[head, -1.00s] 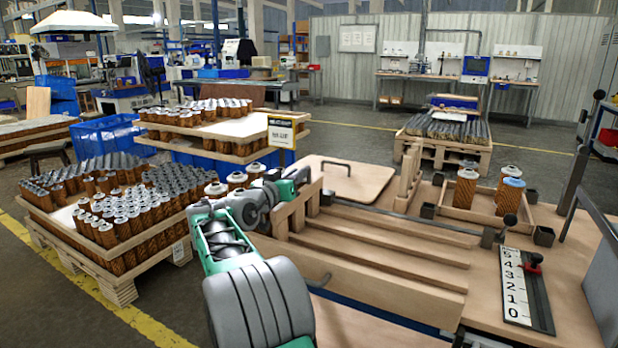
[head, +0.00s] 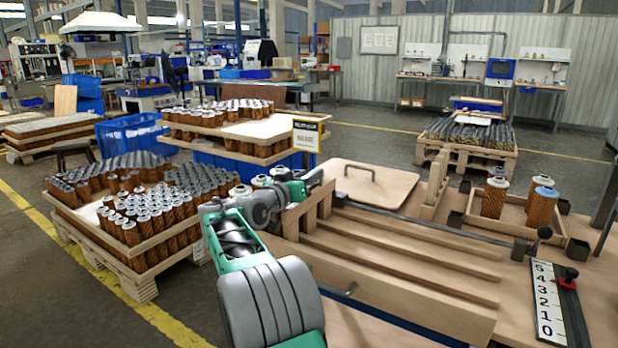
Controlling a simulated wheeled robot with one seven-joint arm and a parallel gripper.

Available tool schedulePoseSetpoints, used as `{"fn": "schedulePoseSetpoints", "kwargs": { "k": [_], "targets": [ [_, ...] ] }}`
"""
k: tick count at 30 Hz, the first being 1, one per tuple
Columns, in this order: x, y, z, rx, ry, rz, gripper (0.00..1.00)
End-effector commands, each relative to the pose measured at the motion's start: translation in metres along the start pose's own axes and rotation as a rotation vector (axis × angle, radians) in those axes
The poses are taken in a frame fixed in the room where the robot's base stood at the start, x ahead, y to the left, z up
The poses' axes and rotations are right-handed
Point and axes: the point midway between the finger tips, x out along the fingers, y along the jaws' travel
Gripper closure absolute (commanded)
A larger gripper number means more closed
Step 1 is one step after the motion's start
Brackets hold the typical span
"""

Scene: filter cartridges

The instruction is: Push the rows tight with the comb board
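The comb board (head: 308,210), a pale wooden piece with upright teeth, stands at the left end of the wooden rails (head: 400,250) on the bench. My gripper (head: 300,188) is at the board's top edge, at the end of my green and grey arm. Its fingers are too small and hidden to show whether they hold the board. A few filter cartridges with pale caps (head: 262,181) show just behind my wrist, partly hidden. The channels between the rails look empty where I can see them. A second toothed wooden piece (head: 435,187) stands upright beyond the rails.
A wooden tray (head: 575,253) with several cartridges (head: 494,196) is at the right. A flat lid with a handle (head: 372,187) lies behind the rails. Pallets of cartridges (head: 150,270) stand left.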

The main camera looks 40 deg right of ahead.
Motion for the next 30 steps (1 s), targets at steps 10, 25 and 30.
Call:
{"fn": "schedulePoseSetpoints", "kwargs": {
  "k": [10, 25, 30],
  "targets": [
    [-0.011, 0.000, 0.000, -0.001, -0.002, -0.001, 0.66],
    [-0.078, 0.001, 0.001, -0.001, -0.001, 0.002, 0.66],
    [-0.078, 0.001, 0.001, 0.000, -0.001, 0.002, 0.66]
  ]
}}
